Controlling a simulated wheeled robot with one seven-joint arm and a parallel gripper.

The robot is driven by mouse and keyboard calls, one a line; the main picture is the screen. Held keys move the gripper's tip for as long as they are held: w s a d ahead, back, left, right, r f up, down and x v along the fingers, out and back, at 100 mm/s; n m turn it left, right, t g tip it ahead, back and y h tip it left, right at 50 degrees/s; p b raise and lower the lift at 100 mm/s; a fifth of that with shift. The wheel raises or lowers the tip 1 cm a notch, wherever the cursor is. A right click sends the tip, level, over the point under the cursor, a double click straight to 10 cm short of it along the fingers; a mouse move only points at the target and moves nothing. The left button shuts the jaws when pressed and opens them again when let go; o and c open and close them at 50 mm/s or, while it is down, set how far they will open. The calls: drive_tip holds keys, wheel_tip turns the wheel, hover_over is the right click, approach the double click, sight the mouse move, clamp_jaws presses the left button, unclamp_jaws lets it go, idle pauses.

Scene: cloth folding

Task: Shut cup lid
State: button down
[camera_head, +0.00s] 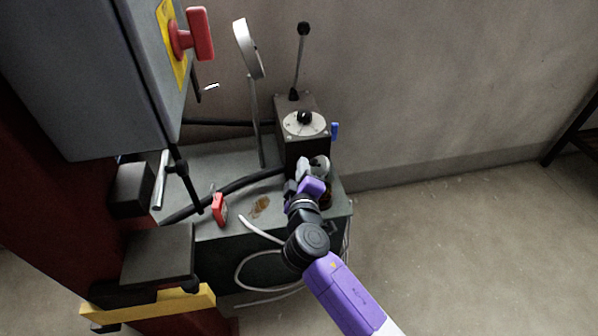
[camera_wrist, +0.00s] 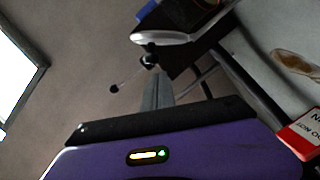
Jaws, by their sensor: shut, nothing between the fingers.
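My gripper (camera_head: 302,168) is above the right part of the grey machine top, in front of the dial box. Its grey fingers (camera_wrist: 158,90) are together and empty in the wrist view. A small round grey-white part (camera_head: 320,163), possibly the cup lid, shows just right of the fingers in the head view. A dark red patch (camera_head: 327,196) below it may be part of the cup. My wrist hides much of this spot, so I cannot tell the lid's angle or whether the fingers touch it. I cannot make out the cup in the wrist view.
The box with a white dial (camera_head: 304,124) stands behind the gripper, with an upright lever (camera_head: 298,62). The dial also shows in the wrist view (camera_wrist: 165,38).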

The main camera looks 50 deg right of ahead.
sight(326, 165)
drive_tip(key=d+m, duration=0.1)
drive_tip(key=s+d+m+y, duration=0.1)
drive_tip(key=m, duration=0.1)
drive_tip(key=s+d+m, duration=0.1)
drive_tip(key=m, duration=0.1)
drive_tip(key=shift+s+d+y+p, duration=0.25)
drive_tip(key=shift+d+y+p, duration=0.05)
drive_tip(key=shift+y, duration=0.1)
drive_tip(key=d+m, duration=0.1)
drive_tip(key=s+f+m+y, duration=0.1)
drive_tip(key=m, duration=0.1)
drive_tip(key=shift+s+d+f+t, duration=0.1)
drive_tip(key=shift+d+t, duration=0.3)
drive_tip(key=shift+s+d+f, duration=0.15)
drive_tip(key=shift+d+f, duration=0.05)
drive_tip(key=shift+f, duration=0.1)
